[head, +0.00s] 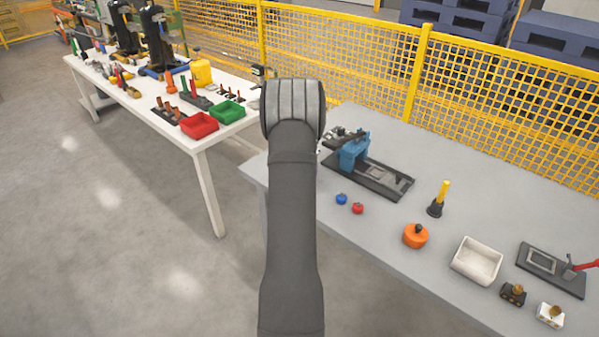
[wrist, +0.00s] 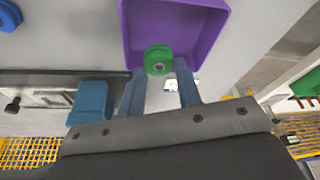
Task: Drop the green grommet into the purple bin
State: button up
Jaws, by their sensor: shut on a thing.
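In the head view my arm hides the gripper, and neither the grommet nor the bin shows.
On the grey table (head: 460,195) stand a blue fixture (head: 354,152), a blue knob (head: 341,199), a red knob (head: 358,208), an orange part (head: 415,236) and a white bin (head: 477,260). A white table (head: 200,142) at the left holds red and green bins. A yellow fence (head: 350,55) runs behind.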

jog(key=shift+f, duration=0.1)
jog(key=o, duration=1.1)
jog(key=v, duration=1.7)
jog(key=x, duration=1.7)
jog(key=shift+r, duration=0.8)
